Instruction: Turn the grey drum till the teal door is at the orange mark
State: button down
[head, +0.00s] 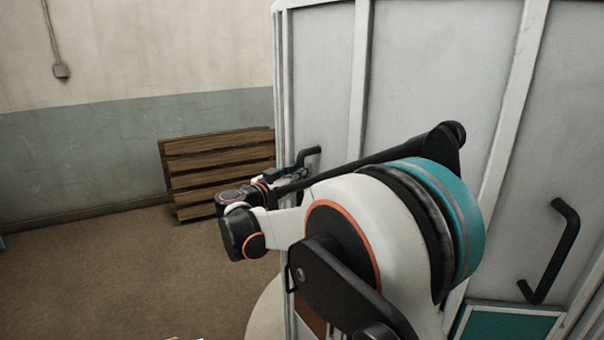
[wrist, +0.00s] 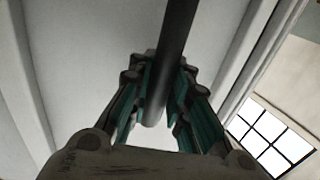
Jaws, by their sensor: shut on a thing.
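The grey drum (head: 415,65) fills the right of the head view, with pale upright ribs and black bar handles. My gripper (head: 292,174) is at the drum's left side, at a black handle (head: 312,153). In the wrist view my gripper (wrist: 160,75) is shut on this handle (wrist: 175,40), with the dark bar between its teal-lined fingers. A teal panel in a pale frame, seemingly the teal door (head: 510,322), shows low on the drum at the bottom right, cut by the picture edge. I cannot make out the orange mark for sure.
A second black handle (head: 555,250) is on the drum's right part. A brown-orange panel (head: 312,319) shows low on the drum, partly behind my arm. A slatted wooden pallet (head: 215,165) leans at the wall left of the drum. The brown floor (head: 100,275) at left is clear.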

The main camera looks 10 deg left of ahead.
jog(key=c, duration=1.7)
grip_release()
jog(key=shift+s+a, duration=0.15)
jog(key=shift+s, duration=0.1)
jog(key=shift+o, duration=1.1)
jog(key=shift+a, duration=0.2)
jog(key=v, duration=1.1)
jog(key=shift+s, duration=0.35)
jog(key=shift+r, duration=0.1)
